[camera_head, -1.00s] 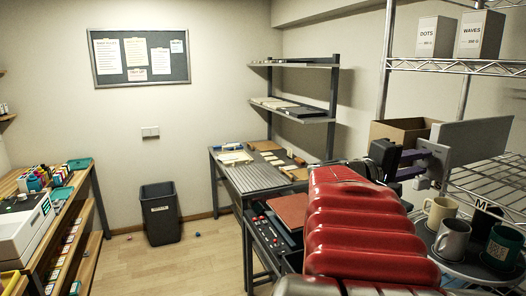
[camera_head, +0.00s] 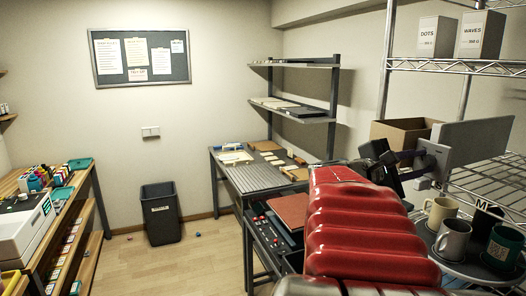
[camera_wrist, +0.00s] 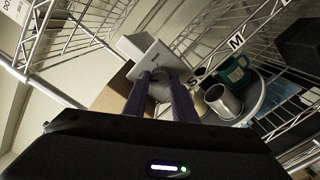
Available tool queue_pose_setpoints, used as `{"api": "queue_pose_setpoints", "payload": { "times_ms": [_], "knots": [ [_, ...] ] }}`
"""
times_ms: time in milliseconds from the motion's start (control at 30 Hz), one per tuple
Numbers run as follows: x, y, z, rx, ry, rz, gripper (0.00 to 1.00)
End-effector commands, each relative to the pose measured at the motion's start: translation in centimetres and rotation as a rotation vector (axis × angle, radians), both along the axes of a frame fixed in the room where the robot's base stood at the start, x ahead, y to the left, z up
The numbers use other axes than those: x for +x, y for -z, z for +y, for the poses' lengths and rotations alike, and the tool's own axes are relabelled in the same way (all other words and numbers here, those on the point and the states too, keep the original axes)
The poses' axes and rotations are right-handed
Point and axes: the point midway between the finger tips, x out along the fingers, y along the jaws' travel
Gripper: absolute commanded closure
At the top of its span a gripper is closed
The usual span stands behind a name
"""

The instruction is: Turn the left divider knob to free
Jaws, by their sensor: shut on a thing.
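The left divider is a pale grey panel (camera_head: 478,140) on the wire shelf at the right. It also shows beyond the fingers in the wrist view (camera_wrist: 139,46). Its round grey knob (camera_wrist: 160,86) sits between my purple fingertips in the wrist view. My gripper (camera_head: 425,160) is shut on this knob, with its fingers on either side. In the wrist view my gripper (camera_wrist: 160,84) covers the knob's sides. I cannot read any mark of the knob's setting. In the head view the knob is mostly hidden by my gripper.
A cream mug (camera_head: 440,209), a grey mug (camera_head: 452,243) and a dark green mug (camera_head: 504,243) stand on a round tray close below my gripper. An open cardboard box (camera_head: 402,130) is behind. Wire shelf bars (camera_wrist: 43,40) surround the arm.

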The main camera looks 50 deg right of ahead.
Motion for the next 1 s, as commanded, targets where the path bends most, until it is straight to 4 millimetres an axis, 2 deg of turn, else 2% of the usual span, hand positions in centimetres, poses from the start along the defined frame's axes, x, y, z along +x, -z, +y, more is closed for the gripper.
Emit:
{"api": "queue_pose_setpoints", "payload": {
  "times_ms": [33, 400, 433, 600, 700, 1000],
  "knots": [
    [0.13, 0.71, -0.01, 0.016, -0.002, 0.005, 0.98],
    [0.14, 0.76, -0.04, 0.018, -0.002, 0.011, 0.98],
    [0.14, 0.76, -0.04, 0.018, -0.002, 0.011, 0.75],
    [0.09, 0.57, -0.04, 0.015, -0.002, 0.010, 0.63],
    [0.07, 0.44, -0.03, 0.012, -0.001, 0.010, 0.57],
    [0.11, 0.23, 0.12, 0.009, -0.001, 0.009, 0.57]
  ]
}}
